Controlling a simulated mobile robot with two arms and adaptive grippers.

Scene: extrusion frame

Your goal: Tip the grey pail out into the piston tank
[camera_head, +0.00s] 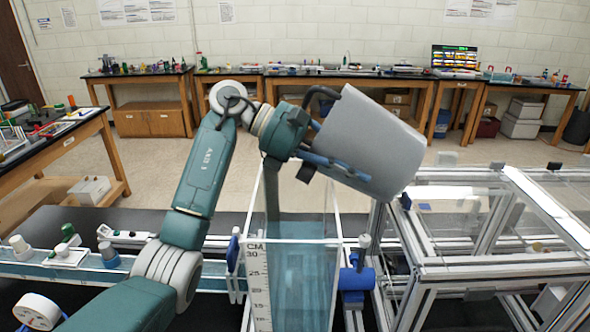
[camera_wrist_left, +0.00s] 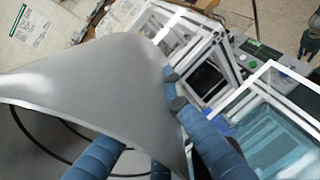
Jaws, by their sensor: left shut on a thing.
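The grey pail (camera_head: 365,145) is in the air above and to the right of the piston tank, steeply tilted with its lower end to the right. I cannot see into its mouth, so its contents are hidden. My left gripper (camera_head: 340,172) is shut on the pail, its blue fingers on the pail's lower left side. In the left wrist view the pail's grey wall (camera_wrist_left: 90,85) fills much of the picture beside the blue fingers. The piston tank (camera_head: 258,285) is a clear upright box with a centimetre scale and bluish liquid inside. My right gripper is not in view.
A metal extrusion frame (camera_head: 470,267) stands right of the tank. A blue cylinder (camera_head: 356,279) with a grey rod sits between them. A long clear trough (camera_head: 80,268) with small fittings runs left of the tank. Benches (camera_head: 340,72) line the back wall, beyond open floor.

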